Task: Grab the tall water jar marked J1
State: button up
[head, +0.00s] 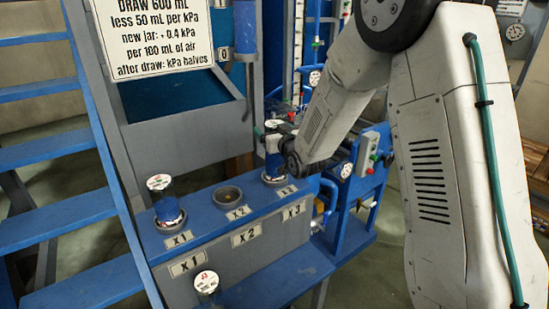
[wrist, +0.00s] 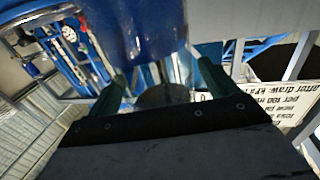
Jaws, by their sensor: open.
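The jar marked J1 (head: 206,283) shows at the bottom edge of the head view, in front of the bench. Its white lid with red lettering is visible; most of its body is cut off. My gripper (head: 281,143) is well away from it, up and to the right, at a blue jar (head: 273,163) standing at place X3. In the wrist view my gripper (wrist: 165,62) has its two dark green fingers spread apart. A large blue rounded surface (wrist: 150,25) lies just beyond and between them. I cannot tell whether the fingers touch it.
The blue-topped bench (head: 213,240) has places X1, X2 and X3. Another blue jar (head: 167,208) stands at X1; the X2 ring (head: 228,196) is empty. Blue stairs (head: 55,150) rise at left. A sign (head: 155,38) hangs above.

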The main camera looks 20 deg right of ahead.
jog(key=shift+w, duration=0.4)
jog(key=c, duration=1.7)
jog(key=shift+r, duration=0.1)
grip_shut()
jog(key=shift+r, duration=0.15)
